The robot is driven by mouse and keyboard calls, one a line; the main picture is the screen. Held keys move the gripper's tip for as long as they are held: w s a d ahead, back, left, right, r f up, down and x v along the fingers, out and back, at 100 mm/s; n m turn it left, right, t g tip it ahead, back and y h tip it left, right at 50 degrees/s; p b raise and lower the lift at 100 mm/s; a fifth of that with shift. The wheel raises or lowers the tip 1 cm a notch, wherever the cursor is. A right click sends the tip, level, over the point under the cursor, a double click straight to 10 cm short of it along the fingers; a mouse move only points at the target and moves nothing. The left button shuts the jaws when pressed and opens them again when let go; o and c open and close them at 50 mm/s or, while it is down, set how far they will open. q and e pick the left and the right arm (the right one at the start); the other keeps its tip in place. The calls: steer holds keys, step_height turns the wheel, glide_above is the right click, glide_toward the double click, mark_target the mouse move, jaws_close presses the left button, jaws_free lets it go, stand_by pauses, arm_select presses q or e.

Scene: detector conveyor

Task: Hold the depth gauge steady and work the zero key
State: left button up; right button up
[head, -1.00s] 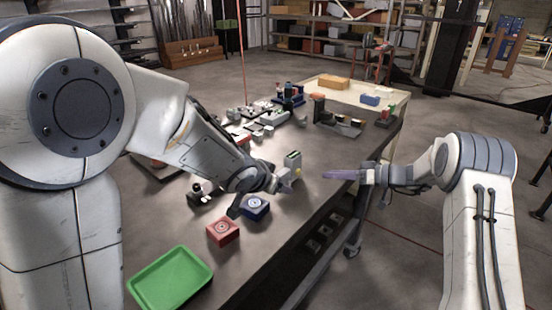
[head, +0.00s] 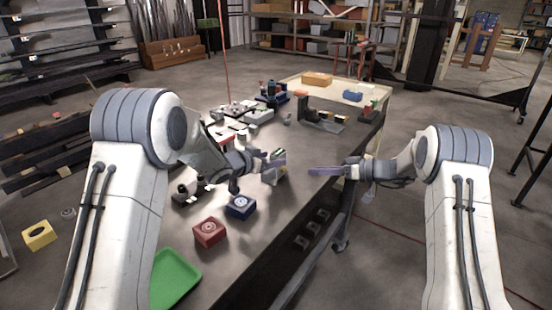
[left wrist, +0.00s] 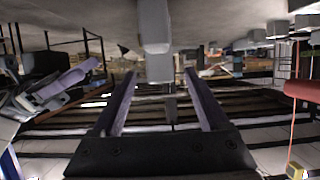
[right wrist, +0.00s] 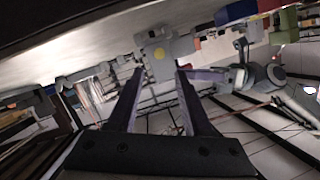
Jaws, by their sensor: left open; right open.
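The depth gauge looks to be the small grey upright device (head: 279,176) with a green-and-dark top, standing on the dark bench. The right wrist view shows the grey device with a yellow round spot (right wrist: 158,53) beyond the fingertips. I cannot tell whether that spot is the zero key.
A blue block (head: 241,206) and a red block (head: 209,232), each with a round top, sit nearer on the bench. A green tray (head: 178,278) is at the front. Fixtures (head: 322,122) crowd the far end. Floor lies open right of the bench.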

mark_target(273, 158)
arm_select(q)
steer(key=shift+x, duration=1.6)
jaws_close()
arm_select(e)
jaws_close()
stand_by(0.4)
